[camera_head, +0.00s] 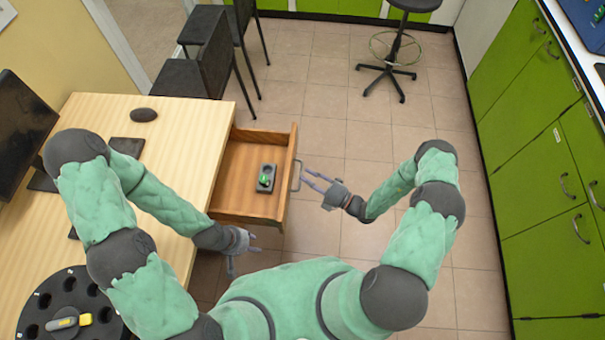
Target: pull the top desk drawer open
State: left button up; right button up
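The top desk drawer (237,179) stands pulled out from the right side of the wooden desk (187,130). Its metal handle (296,176) is on the drawer's right-hand front panel. A small dark holder (266,178) with a green item lies inside the drawer. My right gripper (313,180) is just right of the handle, with its two fingers spread and pointing at it; they look apart from the handle. My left gripper (243,257) is below the drawer's near edge in the picture, by the desk edge, and its finger opening is hard to judge.
A black round carousel (38,300) and a dark monitor (22,115) are on the desk. Black chairs (215,60) stand behind it, and a stool (390,50) farther right. Green cabinets (530,150) line the right side. The tiled floor between is clear.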

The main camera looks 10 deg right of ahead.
jog(key=v, duration=0.9)
jog(key=shift+a+f, duration=0.1)
jog(key=shift+a, duration=0.05)
